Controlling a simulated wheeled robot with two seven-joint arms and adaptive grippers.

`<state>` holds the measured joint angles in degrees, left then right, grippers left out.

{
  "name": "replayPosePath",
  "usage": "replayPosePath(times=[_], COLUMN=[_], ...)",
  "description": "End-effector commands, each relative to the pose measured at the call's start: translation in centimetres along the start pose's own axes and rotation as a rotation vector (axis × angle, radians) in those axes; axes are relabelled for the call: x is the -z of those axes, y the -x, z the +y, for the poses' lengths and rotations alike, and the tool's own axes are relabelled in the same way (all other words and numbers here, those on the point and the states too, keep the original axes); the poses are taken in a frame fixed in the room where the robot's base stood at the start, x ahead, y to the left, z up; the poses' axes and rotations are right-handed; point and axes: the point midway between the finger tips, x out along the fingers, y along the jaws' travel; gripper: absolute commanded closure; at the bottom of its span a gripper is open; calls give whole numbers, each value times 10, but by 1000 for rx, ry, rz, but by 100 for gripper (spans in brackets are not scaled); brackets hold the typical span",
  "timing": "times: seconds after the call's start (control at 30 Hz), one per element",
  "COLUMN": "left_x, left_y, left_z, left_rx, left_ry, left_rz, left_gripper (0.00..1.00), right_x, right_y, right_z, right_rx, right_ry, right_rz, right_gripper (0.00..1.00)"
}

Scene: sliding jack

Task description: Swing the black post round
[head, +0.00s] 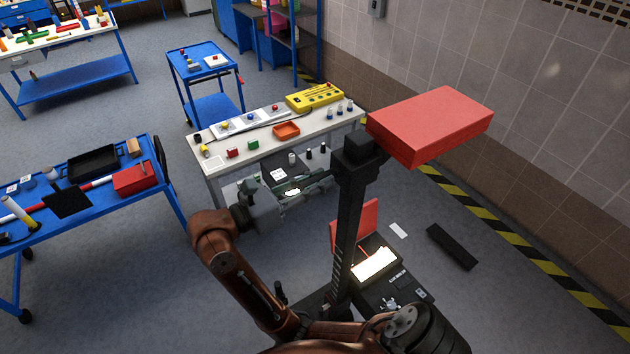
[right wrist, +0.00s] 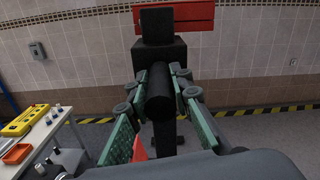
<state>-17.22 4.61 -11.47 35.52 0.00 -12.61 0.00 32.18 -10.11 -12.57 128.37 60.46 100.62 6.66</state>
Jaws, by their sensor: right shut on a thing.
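The black post (head: 347,225) stands upright in the head view, with a large red block (head: 432,122) on its top that reaches to the right. In the right wrist view the post's black head (right wrist: 158,52) is straight ahead, under the red block (right wrist: 190,17). A short round black bar (right wrist: 160,95) points from the post toward the wrist camera. My right gripper (head: 318,185) is at the left side of the post. In the right wrist view its green-padded fingers (right wrist: 163,90) are shut on the bar from both sides. My left gripper is not in view.
A white workbench (head: 215,165) with small parts stands behind the post, and a blue table (head: 50,228) is at the left. A tiled wall (head: 520,85) with a yellow-black floor stripe runs along the right. A black bar (head: 452,246) lies on the floor. Floor is open between the tables.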

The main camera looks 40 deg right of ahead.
Motion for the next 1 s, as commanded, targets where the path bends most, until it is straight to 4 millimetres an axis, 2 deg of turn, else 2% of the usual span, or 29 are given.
replayPosePath(times=[0.2,0.23,0.47,0.77,0.87,1.0], left_x=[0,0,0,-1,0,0], left_y=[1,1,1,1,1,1], left_z=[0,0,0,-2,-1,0], left_rx=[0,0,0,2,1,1], left_ry=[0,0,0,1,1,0], left_rz=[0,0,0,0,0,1], left_gripper=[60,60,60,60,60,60], right_x=[-1,-1,-1,-2,-10,-33], right_y=[0,0,0,0,0,0], right_z=[0,0,0,0,-2,-7], right_rx=[0,0,1,2,1,1], right_ry=[1,0,0,-1,-4,-7], right_rz=[0,0,0,1,1,2], right_gripper=[100,79,63,63,63,63])
